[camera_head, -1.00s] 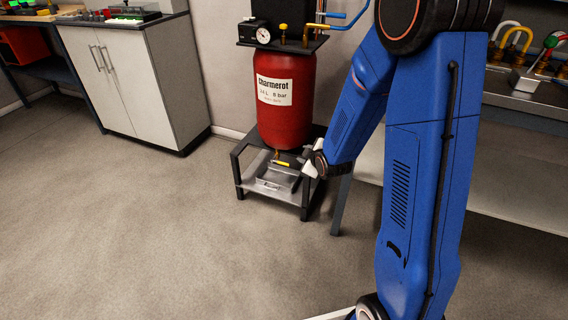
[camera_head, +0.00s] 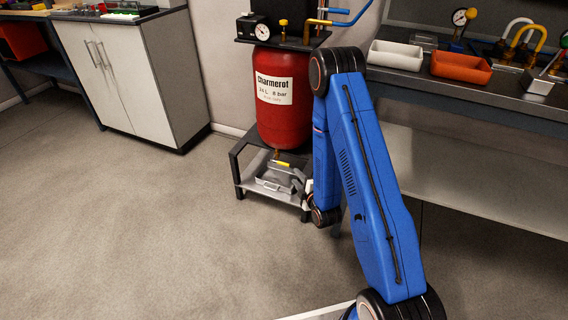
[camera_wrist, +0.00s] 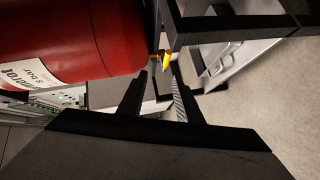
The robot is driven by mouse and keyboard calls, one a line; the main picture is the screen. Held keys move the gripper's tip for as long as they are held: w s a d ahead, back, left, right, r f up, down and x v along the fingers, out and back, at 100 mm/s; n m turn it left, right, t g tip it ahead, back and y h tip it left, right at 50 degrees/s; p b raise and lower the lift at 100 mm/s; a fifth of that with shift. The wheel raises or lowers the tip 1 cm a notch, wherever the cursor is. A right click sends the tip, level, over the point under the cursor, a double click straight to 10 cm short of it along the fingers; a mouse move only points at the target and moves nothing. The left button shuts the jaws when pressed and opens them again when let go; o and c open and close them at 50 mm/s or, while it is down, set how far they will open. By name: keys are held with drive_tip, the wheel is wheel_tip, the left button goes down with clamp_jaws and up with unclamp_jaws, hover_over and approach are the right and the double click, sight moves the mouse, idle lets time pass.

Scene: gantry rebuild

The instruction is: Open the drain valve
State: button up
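The drain valve (camera_head: 281,164) has a yellow lever and sits under the red tank (camera_head: 285,110). In the wrist view the valve's yellow lever (camera_wrist: 166,61) is just beyond my fingertips, beside the tank's bottom end. My gripper (camera_wrist: 158,77) is open, with a clear gap between its two dark fingers and nothing between them. The lever appears ahead of this gap, apart from the fingers; I cannot tell the exact distance. In the head view my gripper (camera_head: 301,183) is low at the right of the stand, partly hidden by my arm.
A black stand (camera_head: 236,165) surrounds the space under the tank, with a grey metal tray (camera_head: 272,184) on its lower shelf. A stand leg shows close to the lever in the wrist view. A bench (camera_head: 500,97) stands at right. The floor at front left is clear.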

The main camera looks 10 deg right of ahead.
sight(283, 164)
drive_tip(key=shift+s+f+n+t, duration=0.2)
drive_tip(key=shift+s+f+n, duration=0.1)
drive_tip(key=shift+f, duration=0.5)
drive_tip(key=shift+s+f+n+t, duration=0.2)
drive_tip(key=shift+f+n, duration=0.1)
drive_tip(key=shift+f, duration=0.45)
drive_tip(key=x, duration=1.7)
drive_tip(key=shift+w+a, duration=0.1)
drive_tip(key=shift+w, duration=0.05)
clamp_jaws()
